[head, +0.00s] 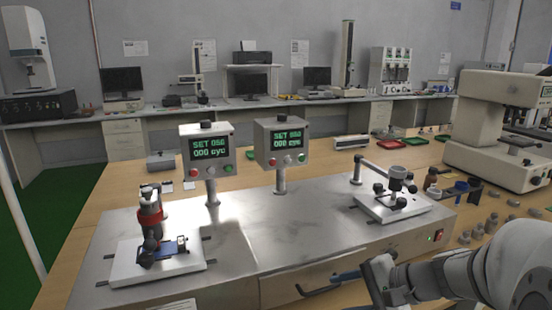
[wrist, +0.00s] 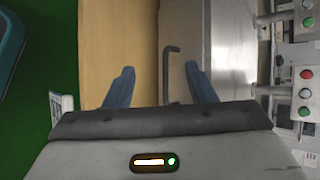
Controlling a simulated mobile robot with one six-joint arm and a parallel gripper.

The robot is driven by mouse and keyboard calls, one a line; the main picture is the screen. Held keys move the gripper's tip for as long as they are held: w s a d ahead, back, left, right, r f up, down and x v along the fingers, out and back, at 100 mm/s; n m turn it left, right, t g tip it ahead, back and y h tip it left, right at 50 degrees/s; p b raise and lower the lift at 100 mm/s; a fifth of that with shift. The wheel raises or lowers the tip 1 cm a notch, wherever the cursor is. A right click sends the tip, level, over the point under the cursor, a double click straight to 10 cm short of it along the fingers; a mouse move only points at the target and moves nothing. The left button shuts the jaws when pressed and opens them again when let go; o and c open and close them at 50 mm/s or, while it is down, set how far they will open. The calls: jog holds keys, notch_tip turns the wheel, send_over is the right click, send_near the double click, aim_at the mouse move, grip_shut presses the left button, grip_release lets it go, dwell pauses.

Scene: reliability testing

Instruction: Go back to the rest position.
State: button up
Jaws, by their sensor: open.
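In the head view my gripper (head: 347,276) is at the lower middle right, in front of the steel test bench (head: 265,240). One blue finger shows there beside the dark drawer handle (head: 318,289). The handle (wrist: 171,62) also shows in the wrist view, beyond and between the fingers. I cannot tell whether a finger touches it.
Two control boxes (head: 206,149) (head: 281,142) stand on posts on the bench. A left fixture (head: 152,215) holds a phone-like device (head: 163,249). A right fixture (head: 397,187) stands near small cups and weights. A large beige machine (head: 488,120) stands at right. Green floor (head: 75,200) lies left.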

jog(key=s+r+n+g+h+p, duration=0.2)
jog(key=s+r+n+h+p, duration=0.7)
jog(key=r+p, duration=0.4)
jog(key=shift+s+d+r+n+g, duration=0.2)
jog(key=shift+s+n+g, duration=0.1)
jog(key=shift+s+n, duration=0.35)
